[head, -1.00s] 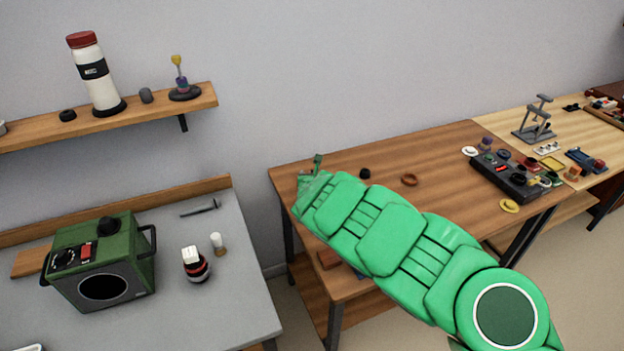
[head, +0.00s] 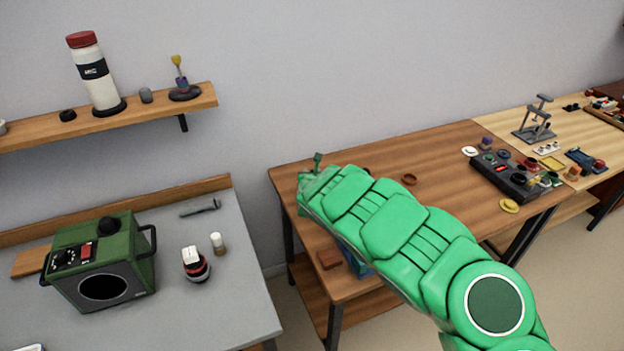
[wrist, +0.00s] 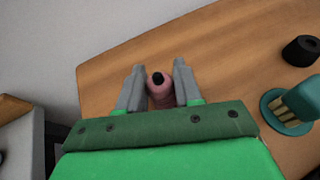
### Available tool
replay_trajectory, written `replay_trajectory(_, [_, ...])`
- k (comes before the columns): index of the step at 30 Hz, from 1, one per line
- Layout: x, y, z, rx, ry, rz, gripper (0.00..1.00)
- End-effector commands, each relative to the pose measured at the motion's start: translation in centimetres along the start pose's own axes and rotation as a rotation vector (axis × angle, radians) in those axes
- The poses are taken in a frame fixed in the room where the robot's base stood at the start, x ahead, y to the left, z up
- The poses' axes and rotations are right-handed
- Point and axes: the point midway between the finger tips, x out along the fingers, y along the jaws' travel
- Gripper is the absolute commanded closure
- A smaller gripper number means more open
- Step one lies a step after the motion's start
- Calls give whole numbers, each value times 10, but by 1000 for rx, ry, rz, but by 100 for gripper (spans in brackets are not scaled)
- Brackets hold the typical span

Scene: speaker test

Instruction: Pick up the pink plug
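The pink plug (wrist: 160,94), a rounded pink body with a black end, shows in the wrist view between the two grey fingers of my gripper (wrist: 160,82). One finger is on each side of it, and they stand apart by little more than its width. I cannot tell whether they press on it. Its lower part is cut off by the green edge of my gripper. In the head view my green arm reaches over the left end of the brown table (head: 460,165) and hides the plug and my fingers.
In the wrist view a teal plug with brass prongs (wrist: 272,108) and a black ring (wrist: 300,51) lie right of my gripper. In the head view a brown ring (head: 409,179) lies beyond my arm. A dark control box (head: 505,176) stands farther right. Left of the pink plug is bare wood.

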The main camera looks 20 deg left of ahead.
Motion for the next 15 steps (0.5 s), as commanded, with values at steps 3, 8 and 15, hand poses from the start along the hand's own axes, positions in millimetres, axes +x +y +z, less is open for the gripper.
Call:
replay_trajectory(3, [0,0,0,0,0,0,96])
replay_trajectory(8, [0,0,0,0,0,0,96])
replay_trajectory(15, [-2,0,6,-1,0,0,96])
